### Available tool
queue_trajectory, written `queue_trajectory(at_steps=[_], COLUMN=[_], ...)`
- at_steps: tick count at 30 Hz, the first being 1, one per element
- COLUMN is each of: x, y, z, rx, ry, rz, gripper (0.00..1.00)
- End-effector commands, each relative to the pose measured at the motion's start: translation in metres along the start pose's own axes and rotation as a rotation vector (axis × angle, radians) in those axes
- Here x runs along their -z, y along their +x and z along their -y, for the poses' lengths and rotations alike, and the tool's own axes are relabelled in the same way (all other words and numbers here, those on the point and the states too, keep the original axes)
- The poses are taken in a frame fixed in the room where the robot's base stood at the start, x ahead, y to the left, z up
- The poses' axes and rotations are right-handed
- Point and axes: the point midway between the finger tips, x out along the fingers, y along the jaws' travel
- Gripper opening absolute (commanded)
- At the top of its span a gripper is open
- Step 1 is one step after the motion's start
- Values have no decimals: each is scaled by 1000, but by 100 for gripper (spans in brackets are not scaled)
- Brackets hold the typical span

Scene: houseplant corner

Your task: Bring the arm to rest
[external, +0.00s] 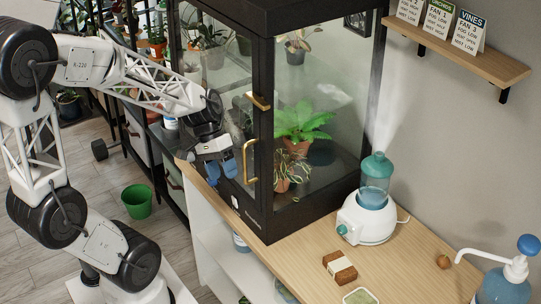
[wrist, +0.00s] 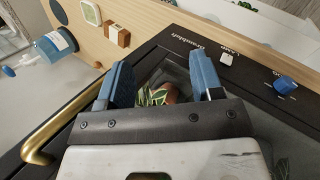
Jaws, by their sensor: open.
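My arm reaches in from the left in the external view. My gripper (external: 223,172) hangs in front of the black-framed glass cabinet (external: 262,130), at the left end of the wooden counter. In the wrist view its two blue fingers (wrist: 162,75) stand wide apart with nothing held between them. A potted plant with pale-edged leaves (wrist: 155,95) shows behind glass beyond the gap. The brass handle (external: 250,162) is close to the right of the gripper; it also shows at the left in the wrist view (wrist: 50,130). I cannot tell whether the fingers touch the cabinet.
A humidifier (external: 368,210) emits mist on the counter (external: 420,245), right of the cabinet. A green bucket (external: 137,201) stands on the floor. A sign shelf (external: 470,60) is above.

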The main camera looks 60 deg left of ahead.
Motion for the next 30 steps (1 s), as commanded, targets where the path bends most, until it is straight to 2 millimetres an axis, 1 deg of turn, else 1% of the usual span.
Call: queue_trajectory(at_steps=[1,11,21,27,30], x=[-5,-29,-55,-68,-71], y=[-3,-24,-52,-67,-71], z=[-6,-34,-63,-76,-80], rx=[31,218,394,462,480], ry=[24,152,301,373,393], rz=[-5,-68,-193,-270,-293], gripper=[60,60,60,60,60])
